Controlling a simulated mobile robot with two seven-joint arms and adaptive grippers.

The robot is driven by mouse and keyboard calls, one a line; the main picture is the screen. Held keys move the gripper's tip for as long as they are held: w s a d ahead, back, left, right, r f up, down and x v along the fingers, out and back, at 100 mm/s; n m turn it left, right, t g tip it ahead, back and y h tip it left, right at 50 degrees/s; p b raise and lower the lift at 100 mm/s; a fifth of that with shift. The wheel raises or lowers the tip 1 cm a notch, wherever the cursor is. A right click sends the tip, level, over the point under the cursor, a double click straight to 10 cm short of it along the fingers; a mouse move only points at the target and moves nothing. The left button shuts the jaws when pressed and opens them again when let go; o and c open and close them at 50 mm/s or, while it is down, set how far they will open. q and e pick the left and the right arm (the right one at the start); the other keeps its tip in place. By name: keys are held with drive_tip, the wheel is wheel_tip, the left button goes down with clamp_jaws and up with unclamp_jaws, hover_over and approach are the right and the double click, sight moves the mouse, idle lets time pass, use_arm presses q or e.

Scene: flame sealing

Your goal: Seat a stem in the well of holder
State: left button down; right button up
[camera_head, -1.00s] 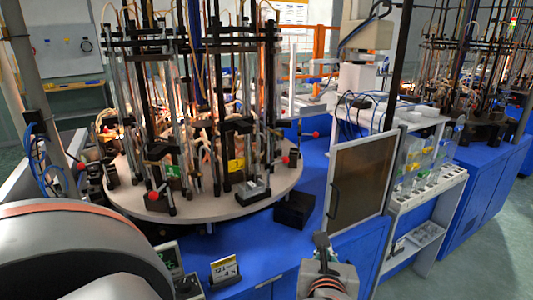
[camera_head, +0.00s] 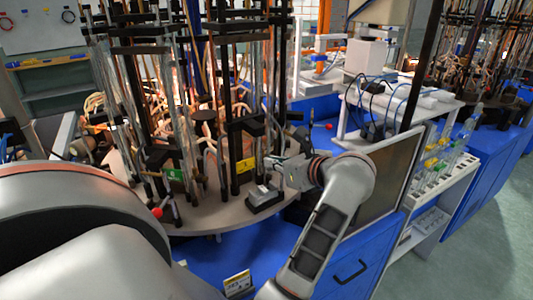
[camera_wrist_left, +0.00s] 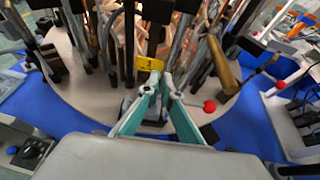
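My left gripper (camera_head: 281,168) reaches in over the right front edge of the round table; in the left wrist view its two teal fingers (camera_wrist_left: 162,84) converge with a narrow gap at the tips. I cannot tell whether something thin is between them. A small dark block with a pale grey top (camera_head: 263,196), possibly the holder, sits on the table just below and left of the gripper. It shows partly behind the fingers in the left wrist view. Its well is not clear. No loose stem can be made out. My right gripper is out of view.
The round table (camera_head: 205,216) carries several upright rods, glass tubes and clamps, crowded behind the gripper. A yellow tag (camera_head: 245,165) and green tag (camera_head: 174,175) hang there. A red knob (camera_wrist_left: 210,106) stands close right of the fingers. A shelf with glassware (camera_head: 445,170) is at right.

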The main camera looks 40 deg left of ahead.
sight(272, 170)
use_arm(q)
drive_tip(key=shift+a, duration=0.3)
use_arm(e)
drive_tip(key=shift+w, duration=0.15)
use_arm(q)
drive_tip(key=shift+f, duration=0.1)
drive_tip(key=shift+f, duration=0.3)
drive_tip(key=shift+f+b, duration=0.35)
drive_tip(key=shift+f, duration=0.1)
drive_tip(key=shift+f+b, duration=0.4)
drive_tip(key=shift+f, duration=0.25)
drive_tip(key=shift+f+b, duration=0.3)
drive_tip(key=shift+f, duration=0.3)
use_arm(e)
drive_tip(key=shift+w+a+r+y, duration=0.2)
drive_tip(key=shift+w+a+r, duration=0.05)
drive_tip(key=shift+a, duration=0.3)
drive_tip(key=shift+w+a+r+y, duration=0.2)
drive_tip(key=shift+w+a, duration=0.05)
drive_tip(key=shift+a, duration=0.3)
